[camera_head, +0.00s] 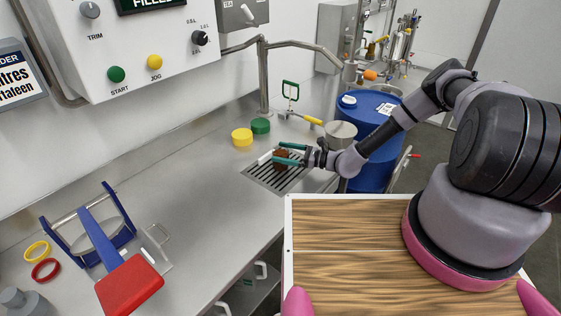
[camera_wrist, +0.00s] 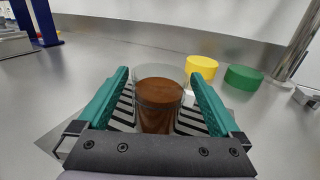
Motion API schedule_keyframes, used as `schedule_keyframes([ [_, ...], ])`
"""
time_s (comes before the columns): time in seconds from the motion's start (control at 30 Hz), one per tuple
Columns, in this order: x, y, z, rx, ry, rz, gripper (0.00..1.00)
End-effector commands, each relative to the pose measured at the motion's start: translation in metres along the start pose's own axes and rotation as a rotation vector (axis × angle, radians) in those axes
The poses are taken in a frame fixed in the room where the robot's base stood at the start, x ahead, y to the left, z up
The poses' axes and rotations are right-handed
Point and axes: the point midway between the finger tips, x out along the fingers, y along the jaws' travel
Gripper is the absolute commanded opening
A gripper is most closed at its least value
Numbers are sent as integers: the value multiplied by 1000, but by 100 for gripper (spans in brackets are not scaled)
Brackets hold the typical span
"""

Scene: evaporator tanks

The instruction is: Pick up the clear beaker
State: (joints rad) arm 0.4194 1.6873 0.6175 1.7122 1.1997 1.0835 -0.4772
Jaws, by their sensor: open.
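The clear beaker (camera_wrist: 158,97) holds a brown liquid or fill and stands on a slotted drain grate (camera_head: 262,172) set in the steel counter. In the head view the beaker (camera_head: 281,159) is partly hidden by my gripper. My gripper (camera_head: 289,154) is open with its green fingers on either side of the beaker. In the wrist view my gripper (camera_wrist: 163,92) has the beaker between its fingers, a small gap showing on each side. The beaker looks upright.
A yellow cap (camera_head: 242,137) and a green cap (camera_head: 260,126) sit just behind the grate. A steel tap (camera_head: 263,75) rises behind them. A blue barrel (camera_head: 370,140) stands beyond the counter. The counter's middle is clear.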

Motion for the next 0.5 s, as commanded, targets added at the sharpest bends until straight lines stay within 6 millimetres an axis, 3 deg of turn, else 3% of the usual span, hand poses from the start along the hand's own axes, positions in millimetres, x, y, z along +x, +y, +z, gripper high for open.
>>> schedule_keyframes([
  [0.1, 10, 0, 0, 0, 0, -1, 100],
  [0.27, 11, 0, 0, 0, 1, -1, 100],
  [0.3, 11, 0, 0, 0, 1, -1, 96],
  [0.5, 10, 0, 0, 0, 0, -1, 20],
])
